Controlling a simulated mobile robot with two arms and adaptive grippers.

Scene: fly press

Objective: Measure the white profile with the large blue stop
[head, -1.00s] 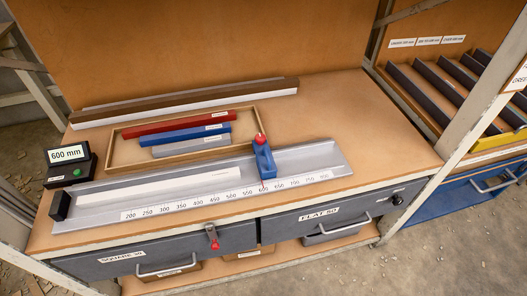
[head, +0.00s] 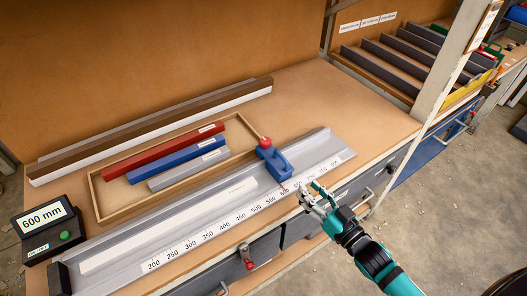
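The white profile (head: 165,228) lies flat in the grey measuring rail (head: 318,147), along its back side, with a small label near its right end. The large blue stop (head: 273,160) with a red knob sits on the rail near the 600 mark. There is a gap between the profile's right end and the stop. My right gripper (head: 311,190) is open and empty at the rail's front edge, to the right of and in front of the stop, apart from it. My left gripper is out of view.
A display (head: 43,220) reading 600 mm, with a green button, stands at the left. A wooden tray (head: 98,202) holds red, blue and grey bars. Long brown and white bars (head: 150,128) lie behind it. The table is clear at back right. A rack (head: 372,72) stands further right.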

